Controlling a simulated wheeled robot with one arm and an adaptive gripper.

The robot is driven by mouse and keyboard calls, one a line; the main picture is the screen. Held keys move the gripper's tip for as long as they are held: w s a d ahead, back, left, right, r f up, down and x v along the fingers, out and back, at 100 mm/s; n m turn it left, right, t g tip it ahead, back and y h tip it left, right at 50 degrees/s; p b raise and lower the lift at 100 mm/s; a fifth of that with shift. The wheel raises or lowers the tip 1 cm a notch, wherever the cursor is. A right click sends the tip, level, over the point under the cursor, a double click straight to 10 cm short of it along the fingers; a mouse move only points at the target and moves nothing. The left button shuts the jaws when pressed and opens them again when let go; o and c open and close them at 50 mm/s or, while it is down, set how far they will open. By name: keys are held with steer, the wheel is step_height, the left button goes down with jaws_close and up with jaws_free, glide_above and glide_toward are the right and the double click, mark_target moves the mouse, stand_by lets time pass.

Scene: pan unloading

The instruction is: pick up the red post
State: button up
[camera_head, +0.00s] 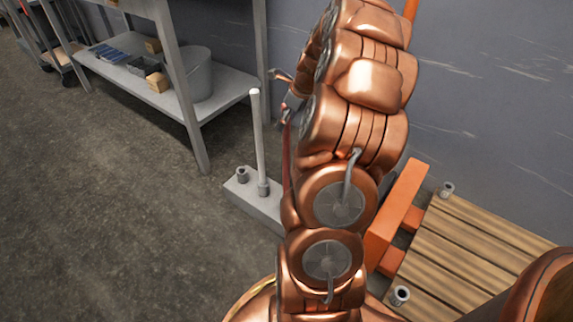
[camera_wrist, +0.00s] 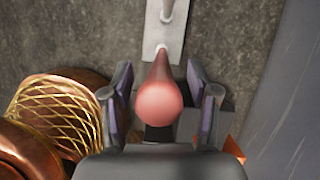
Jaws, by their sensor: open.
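The red post (camera_wrist: 160,100) stands between the two fingers of my gripper (camera_wrist: 160,88) in the wrist view, seen from above by its rounded top. The fingers are open, with a gap visible on each side of the post. In the head view only a thin strip of the red post (camera_head: 287,165) shows at the left edge of my arm. My gripper (camera_head: 287,108) is mostly hidden behind the arm there.
A grey base (camera_head: 240,192) carries a pale post (camera_head: 258,140) and a short empty socket (camera_head: 242,174) left of my arm. A metal shelf unit (camera_head: 188,120) stands at the back left. An orange frame (camera_head: 398,215) and a wooden pallet (camera_head: 470,245) lie right, by the wall.

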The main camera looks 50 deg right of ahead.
steer(key=shift+r, duration=0.1)
jaws_close()
stand_by(0.3)
